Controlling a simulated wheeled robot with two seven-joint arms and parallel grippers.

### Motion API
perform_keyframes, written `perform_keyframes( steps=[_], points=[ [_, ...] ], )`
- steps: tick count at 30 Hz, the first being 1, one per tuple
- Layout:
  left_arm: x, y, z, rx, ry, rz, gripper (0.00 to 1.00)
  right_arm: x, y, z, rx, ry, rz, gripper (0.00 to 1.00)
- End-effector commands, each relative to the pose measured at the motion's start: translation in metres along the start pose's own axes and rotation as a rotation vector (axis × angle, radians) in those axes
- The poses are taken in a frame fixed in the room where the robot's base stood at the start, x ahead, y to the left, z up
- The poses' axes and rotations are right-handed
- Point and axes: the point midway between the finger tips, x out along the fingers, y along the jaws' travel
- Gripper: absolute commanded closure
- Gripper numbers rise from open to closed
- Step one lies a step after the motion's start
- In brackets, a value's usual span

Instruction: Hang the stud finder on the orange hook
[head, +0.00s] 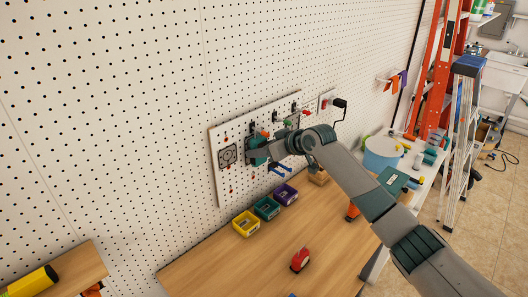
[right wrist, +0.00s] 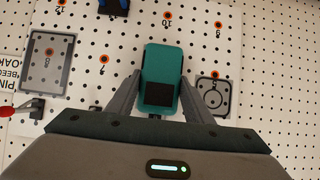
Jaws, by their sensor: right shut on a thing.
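The stud finder (right wrist: 160,66) is a teal block with a dark panel, held between the fingers of my right gripper (right wrist: 161,84) in the right wrist view. In the head view my right gripper (head: 262,152) holds the teal stud finder (head: 257,147) close to the white pegboard panel (head: 217,176). I cannot tell whether it touches the panel. A small orange piece (head: 265,133) shows just above it; I cannot tell whether this is the orange hook. Several orange-ringed, numbered spots, such as one ring (right wrist: 168,16), show on the board. My left gripper is not in view.
Yellow (head: 245,224), teal (head: 267,208) and purple (head: 286,194) bins stand on the wooden bench (head: 235,270) below the panel. A red tool (head: 300,260) lies nearer. A square plate (right wrist: 213,92) is on the board beside the gripper. The bench's front is mostly clear.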

Motion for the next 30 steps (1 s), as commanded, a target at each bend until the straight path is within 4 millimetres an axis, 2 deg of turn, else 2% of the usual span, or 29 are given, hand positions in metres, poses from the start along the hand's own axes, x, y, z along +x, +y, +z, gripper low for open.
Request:
perform_keyframes(
  steps=[25, 26, 27, 28, 30],
  points=[
    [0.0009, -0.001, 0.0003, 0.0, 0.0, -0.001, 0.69, 0.0042, -0.0002, -0.0004, 0.0, 0.002, 0.0, 0.75],
    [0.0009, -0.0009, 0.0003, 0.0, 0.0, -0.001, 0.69, 0.0042, -0.0002, -0.0004, 0.0, 0.002, 0.0, 0.46],
    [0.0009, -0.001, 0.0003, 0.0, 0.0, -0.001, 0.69, 0.0041, -0.0002, -0.0003, 0.0, 0.002, 0.0, 0.37],
    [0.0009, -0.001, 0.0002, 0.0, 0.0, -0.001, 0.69, 0.0042, -0.0002, -0.0003, 0.0, 0.002, 0.0, 0.32],
    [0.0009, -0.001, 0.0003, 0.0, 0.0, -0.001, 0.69, 0.0042, -0.0002, -0.0003, 0.0, 0.001, 0.0, 0.32]
  ],
)
